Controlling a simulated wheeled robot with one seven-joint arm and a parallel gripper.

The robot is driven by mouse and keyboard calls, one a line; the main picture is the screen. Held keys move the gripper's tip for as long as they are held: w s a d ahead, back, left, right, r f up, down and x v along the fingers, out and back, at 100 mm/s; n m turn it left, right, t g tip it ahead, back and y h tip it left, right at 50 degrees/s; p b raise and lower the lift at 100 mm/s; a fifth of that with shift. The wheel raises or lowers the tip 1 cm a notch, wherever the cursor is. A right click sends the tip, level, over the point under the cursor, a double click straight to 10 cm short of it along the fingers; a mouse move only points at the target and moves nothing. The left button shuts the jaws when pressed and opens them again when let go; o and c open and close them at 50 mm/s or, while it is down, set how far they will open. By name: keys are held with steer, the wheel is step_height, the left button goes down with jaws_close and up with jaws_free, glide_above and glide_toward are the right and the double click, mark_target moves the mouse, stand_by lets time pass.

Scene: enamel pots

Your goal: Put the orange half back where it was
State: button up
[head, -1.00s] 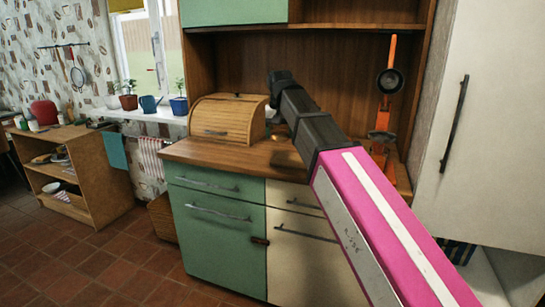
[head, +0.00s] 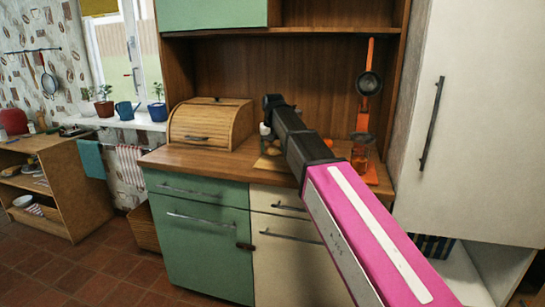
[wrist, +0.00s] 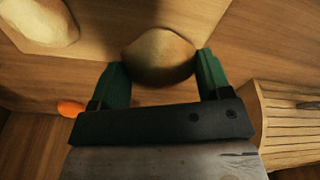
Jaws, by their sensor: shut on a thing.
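My gripper (wrist: 160,75) has its two green fingers on either side of a rounded tan-brown thing (wrist: 158,57), shut on it. Its dull colour does not show whether it is the orange half. A bright orange thing (wrist: 70,107) lies on the wood at the left of the wrist view; only a small part shows. In the head view, small orange and brown things (head: 272,150) lie on the counter beside and below my gripper's end, partly hidden by my arm. The fingers are not clear in the head view.
A roll-top bread box (head: 208,123) stands on the counter (head: 225,160) left of my arm; it also shows in the wrist view (wrist: 290,125). A pale rounded thing (wrist: 38,22) lies at the wrist view's upper left.

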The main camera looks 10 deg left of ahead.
mark_target(273, 162)
steer(key=shift+f, duration=1.95)
steer(key=shift+f, duration=0.1)
steer(key=o, duration=1)
steer(key=r, duration=0.4)
steer(key=s+r, duration=0.1)
steer(key=r, duration=0.7)
steer(key=shift+s+d, duration=0.15)
steer(key=shift+d, duration=0.05)
steer(key=shift+r, duration=0.1)
steer(key=shift+s, duration=0.2)
